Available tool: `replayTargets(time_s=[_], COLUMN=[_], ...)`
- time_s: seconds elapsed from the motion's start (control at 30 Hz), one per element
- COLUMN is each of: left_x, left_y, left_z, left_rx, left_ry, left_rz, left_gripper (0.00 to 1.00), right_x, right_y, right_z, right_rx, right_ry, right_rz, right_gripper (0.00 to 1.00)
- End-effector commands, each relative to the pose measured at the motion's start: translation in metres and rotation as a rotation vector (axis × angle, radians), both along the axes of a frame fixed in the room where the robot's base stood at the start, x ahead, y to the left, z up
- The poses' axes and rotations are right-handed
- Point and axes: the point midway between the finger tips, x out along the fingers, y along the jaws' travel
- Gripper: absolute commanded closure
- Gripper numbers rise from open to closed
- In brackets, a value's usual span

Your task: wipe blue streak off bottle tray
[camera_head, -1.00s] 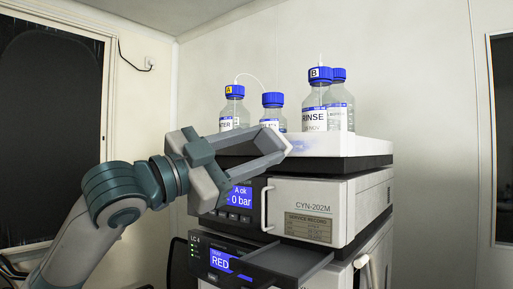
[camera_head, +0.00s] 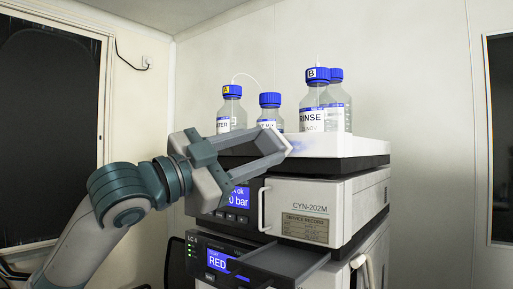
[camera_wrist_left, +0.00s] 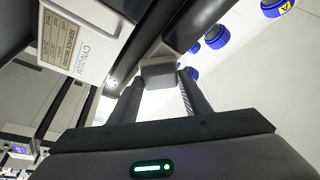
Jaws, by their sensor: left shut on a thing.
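The white bottle tray (camera_head: 345,146) sits on top of the instrument stack and holds the bottles. A faint blue streak (camera_head: 300,145) shows on its front face, just right of my left gripper's tips. My left gripper (camera_head: 268,146) is shut on a grey block-like wiping pad (camera_head: 272,142) at the tray's front. The pad also shows between the fingers in the left wrist view (camera_wrist_left: 158,73). The gripper hides the tray's left front part, and I cannot tell whether the pad touches the tray. My right gripper is not in view.
Several blue-capped bottles stand on the tray, including the rinse bottle (camera_head: 315,105) and bottle A (camera_head: 231,110) with a thin tube. Below are the CYN-202M unit (camera_head: 310,205) with a handle (camera_head: 264,208) and a dark drawer (camera_head: 285,262) standing out.

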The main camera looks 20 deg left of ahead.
Motion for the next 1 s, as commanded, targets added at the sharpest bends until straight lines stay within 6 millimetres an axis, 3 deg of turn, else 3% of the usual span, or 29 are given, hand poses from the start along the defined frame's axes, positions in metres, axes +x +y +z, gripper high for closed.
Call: replayTargets(time_s=[0.53,1.0], left_x=[0.005,-0.008], left_y=[-0.004,-0.033], left_z=[0.000,0.001], left_rx=[0.001,0.001], left_ry=[-0.001,-0.002], left_rz=[0.000,-0.001], left_gripper=[0.81,0.81], right_x=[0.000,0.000], right_y=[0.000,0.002], right_z=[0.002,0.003], right_rx=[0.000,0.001], right_ry=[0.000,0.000], right_rz=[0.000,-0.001], right_gripper=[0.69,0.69])
